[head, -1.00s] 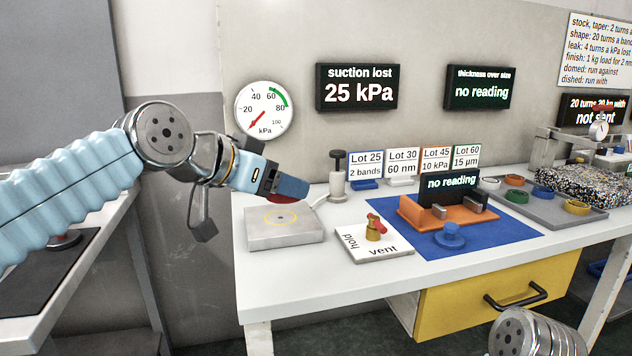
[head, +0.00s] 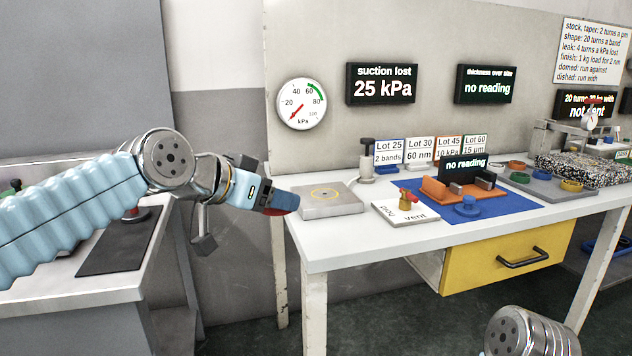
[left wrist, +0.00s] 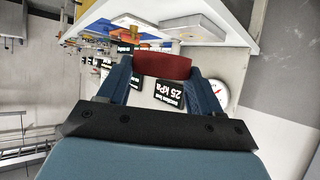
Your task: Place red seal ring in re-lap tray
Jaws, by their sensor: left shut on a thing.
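My left gripper (head: 284,201) is shut on the red seal ring (left wrist: 163,66). In the left wrist view the ring shows edge-on between the two blue fingertips. In the head view the fingers hide most of it, and it is held in the air at the left end of the white bench, beside the grey block with a yellow circle (head: 332,204). I cannot tell which container is the re-lap tray; no label for it is readable. My right gripper is out of view; only part of that arm shows at the bottom right.
The white bench (head: 340,244) carries a hold/vent valve plate (head: 389,211), a blue mat (head: 440,207) with an orange gauge, and a grey tray (head: 547,197) with several coloured rings. At left a lower bench holds a dark mat (head: 110,255). A gap separates the benches.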

